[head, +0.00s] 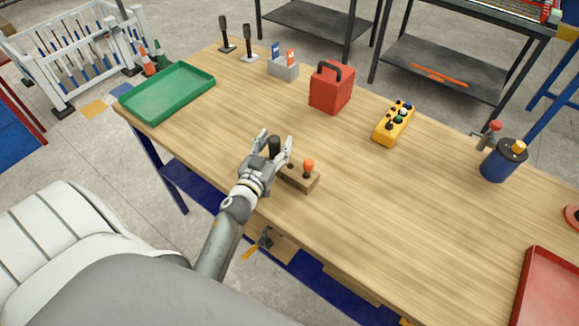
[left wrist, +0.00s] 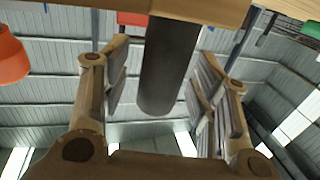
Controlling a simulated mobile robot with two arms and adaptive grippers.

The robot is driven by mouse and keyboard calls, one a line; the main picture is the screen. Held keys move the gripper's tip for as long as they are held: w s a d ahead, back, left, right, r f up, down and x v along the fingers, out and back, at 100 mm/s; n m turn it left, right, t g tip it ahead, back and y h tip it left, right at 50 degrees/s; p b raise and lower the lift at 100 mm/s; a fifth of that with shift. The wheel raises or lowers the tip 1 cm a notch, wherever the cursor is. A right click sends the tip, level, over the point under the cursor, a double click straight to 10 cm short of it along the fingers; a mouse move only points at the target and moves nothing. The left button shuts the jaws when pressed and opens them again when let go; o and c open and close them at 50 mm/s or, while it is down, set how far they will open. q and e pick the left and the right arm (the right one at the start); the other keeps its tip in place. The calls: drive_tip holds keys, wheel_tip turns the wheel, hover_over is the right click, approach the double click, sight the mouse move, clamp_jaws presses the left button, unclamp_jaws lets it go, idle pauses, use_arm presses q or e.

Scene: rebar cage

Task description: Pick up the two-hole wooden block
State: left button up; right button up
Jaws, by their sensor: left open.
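The wooden block (head: 300,179) lies on the workbench near its front edge. A black cylindrical handle (head: 274,146) and an orange-topped peg (head: 308,166) stand up from it. My left gripper (head: 276,141) is open at the block's left end, its fingers on either side of the black handle. In the left wrist view the black handle (left wrist: 168,70) sits between the spread fingers (left wrist: 165,85) with gaps on both sides. The block (left wrist: 205,8) crosses the top there, and the orange knob (left wrist: 12,58) is at the left edge. My arm hides part of the block.
The wooden workbench (head: 400,210) holds a green tray (head: 170,92), a red box (head: 331,90), a yellow control box (head: 393,124), a grey holder (head: 284,70), a blue canister (head: 502,163) and a red tray (head: 550,290). The bench right of the block is clear.

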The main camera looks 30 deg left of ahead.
use_arm(q)
drive_tip(key=shift+s, duration=0.1)
drive_tip(key=c, duration=0.3)
clamp_jaws()
drive_tip(key=shift+r, duration=0.1)
drive_tip(key=shift+r, duration=0.15)
